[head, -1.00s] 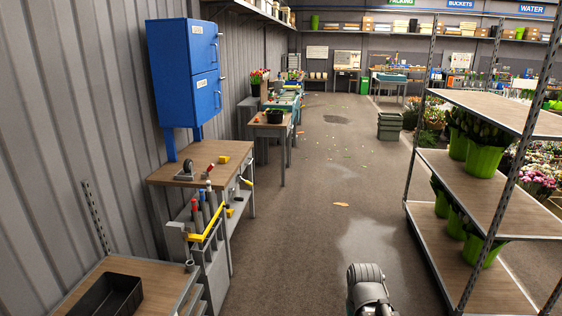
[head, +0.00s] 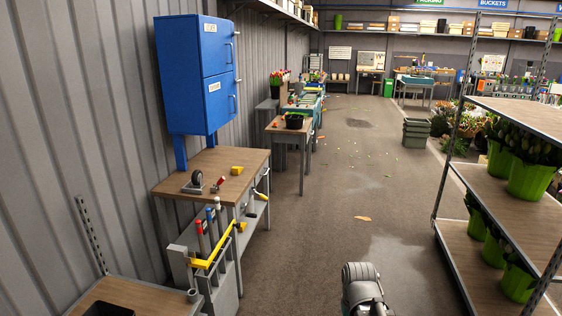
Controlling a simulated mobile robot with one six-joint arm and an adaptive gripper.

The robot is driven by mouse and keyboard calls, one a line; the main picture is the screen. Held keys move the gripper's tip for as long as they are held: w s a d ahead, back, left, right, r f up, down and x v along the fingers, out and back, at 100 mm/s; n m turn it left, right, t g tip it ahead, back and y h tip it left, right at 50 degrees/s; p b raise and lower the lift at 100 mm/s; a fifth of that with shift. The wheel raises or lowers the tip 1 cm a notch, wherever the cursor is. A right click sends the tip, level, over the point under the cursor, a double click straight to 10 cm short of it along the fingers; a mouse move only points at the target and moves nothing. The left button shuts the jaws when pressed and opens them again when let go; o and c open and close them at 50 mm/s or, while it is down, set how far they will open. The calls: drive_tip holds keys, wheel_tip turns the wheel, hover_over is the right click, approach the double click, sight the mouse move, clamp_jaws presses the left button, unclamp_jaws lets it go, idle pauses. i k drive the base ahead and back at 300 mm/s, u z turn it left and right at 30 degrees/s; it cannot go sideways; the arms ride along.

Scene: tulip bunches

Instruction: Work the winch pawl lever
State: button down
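On the wooden top of a grey workbench (head: 225,159) at the left sits a small grey device with a dark wheel (head: 197,178). Beside it is a small red-handled part (head: 218,184), which may be a lever; it is too small to tell whether either is the winch or its pawl. A grey rounded link of my arm shows at the bottom edge. My gripper is not in view.
A yellow block (head: 237,170) lies on the bench. A rack of long-handled tools (head: 212,240) stands at its near end. A blue cabinet (head: 196,80) is above. A shelf rack (head: 515,205) with green buckets stands right. The aisle floor (head: 340,210) between is mostly clear.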

sight(262, 197)
drive_tip(key=i, duration=3.15)
drive_tip(key=z, duration=0.2)
